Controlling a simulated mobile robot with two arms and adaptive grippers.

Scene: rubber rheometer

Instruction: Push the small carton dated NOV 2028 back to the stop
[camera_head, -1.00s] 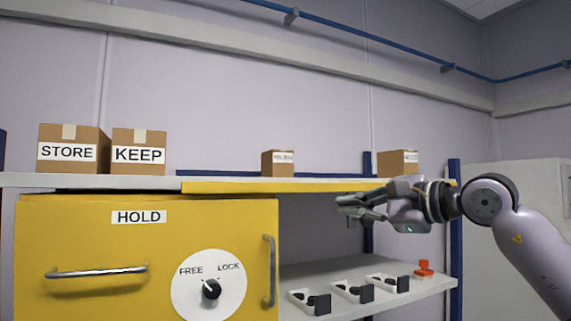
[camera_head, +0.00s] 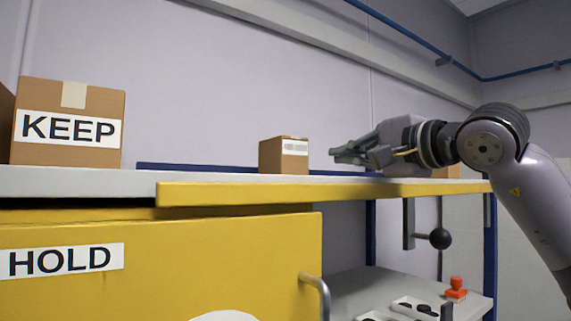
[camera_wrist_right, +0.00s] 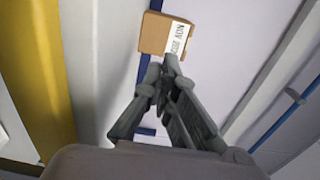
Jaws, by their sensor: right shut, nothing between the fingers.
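The small carton (camera_head: 284,156) is a brown box on the upper shelf, with a white label too small to read in the head view. In the right wrist view the carton (camera_wrist_right: 165,34) shows its label, which reads NOV 2028. A low blue strip (camera_head: 205,168) runs along the back of the shelf; it also shows beside the carton in the right wrist view (camera_wrist_right: 143,70). My right gripper (camera_head: 336,154) is shut and empty, just right of the carton in the head view. In the right wrist view its fingertips are close to the carton; I cannot tell whether they touch.
A KEEP carton (camera_head: 68,123) stands at the left on the shelf. Another carton (camera_head: 446,172) is mostly hidden behind my right arm. The yellow shelf edge (camera_head: 240,193) runs along the front, above a HOLD cabinet (camera_head: 150,275). A black-knobbed lever (camera_head: 438,238) hangs below.

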